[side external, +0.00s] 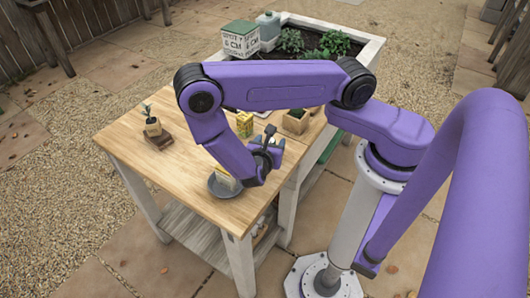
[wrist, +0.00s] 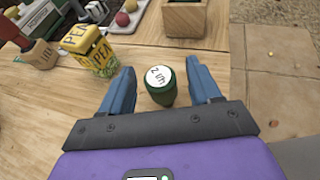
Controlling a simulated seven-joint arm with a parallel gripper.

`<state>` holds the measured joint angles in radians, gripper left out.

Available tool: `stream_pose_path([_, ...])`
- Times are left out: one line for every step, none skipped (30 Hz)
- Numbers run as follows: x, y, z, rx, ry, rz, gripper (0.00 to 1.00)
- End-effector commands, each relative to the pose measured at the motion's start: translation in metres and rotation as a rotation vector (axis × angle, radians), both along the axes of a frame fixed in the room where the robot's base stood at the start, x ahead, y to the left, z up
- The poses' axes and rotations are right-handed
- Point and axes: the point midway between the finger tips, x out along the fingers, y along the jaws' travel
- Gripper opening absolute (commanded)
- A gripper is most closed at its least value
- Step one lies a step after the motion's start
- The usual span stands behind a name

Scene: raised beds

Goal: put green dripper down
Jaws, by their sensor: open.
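The green dripper (wrist: 160,88), a small dark green piece with a white round label on top, stands on the wooden tabletop in the wrist view. My gripper (wrist: 160,70) is open, with one blue finger on each side of the dripper. A gap shows between the dripper and each finger. In the side view my gripper (side external: 270,150) is low over the table's right part, and the dripper cannot be made out there.
A yellow pea box (wrist: 90,50) stands left of the dripper, and a wooden planter (wrist: 185,19) stands beyond it. A grey dish (side external: 224,188) sits near the front edge. A potted seedling (side external: 153,128) stands at the left. The tabletop's left front (side external: 175,180) is clear.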

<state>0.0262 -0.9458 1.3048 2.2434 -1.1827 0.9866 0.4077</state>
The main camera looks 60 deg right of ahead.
Motion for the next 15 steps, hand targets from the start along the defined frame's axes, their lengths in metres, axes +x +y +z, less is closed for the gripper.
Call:
stream_pose_path([-0.003, 0.01, 0.004, 0.002, -0.001, 0.007, 0.62])
stream_pose_path([-0.005, 0.016, 0.006, 0.003, -0.001, 0.006, 0.62])
stream_pose_path([-0.007, 0.023, 0.01, 0.003, -0.002, 0.005, 0.62])
stream_pose_path([-0.009, 0.029, 0.012, 0.004, -0.002, 0.006, 0.62])
stream_pose_path([-0.011, 0.034, 0.014, 0.004, -0.002, 0.006, 0.62])
stream_pose_path([-0.014, 0.041, 0.017, 0.005, -0.002, 0.005, 0.62])
stream_pose_path([-0.015, 0.047, 0.02, 0.004, -0.002, 0.005, 0.62])
stream_pose_path([-0.017, 0.051, 0.022, 0.004, -0.001, 0.006, 0.62])
stream_pose_path([-0.019, 0.057, 0.025, 0.004, -0.003, 0.004, 0.62])
stream_pose_path([-0.021, 0.062, 0.026, 0.004, -0.001, 0.003, 0.62])
stream_pose_path([-0.023, 0.065, 0.028, 0.003, 0.0, 0.004, 0.62])
stream_pose_path([-0.024, 0.07, 0.03, 0.004, -0.002, 0.002, 0.62])
stream_pose_path([-0.025, 0.074, 0.032, 0.003, -0.002, 0.003, 0.62])
stream_pose_path([-0.026, 0.076, 0.033, 0.002, 0.0, 0.003, 0.62])
stream_pose_path([-0.028, 0.079, 0.034, 0.002, -0.001, 0.001, 0.62])
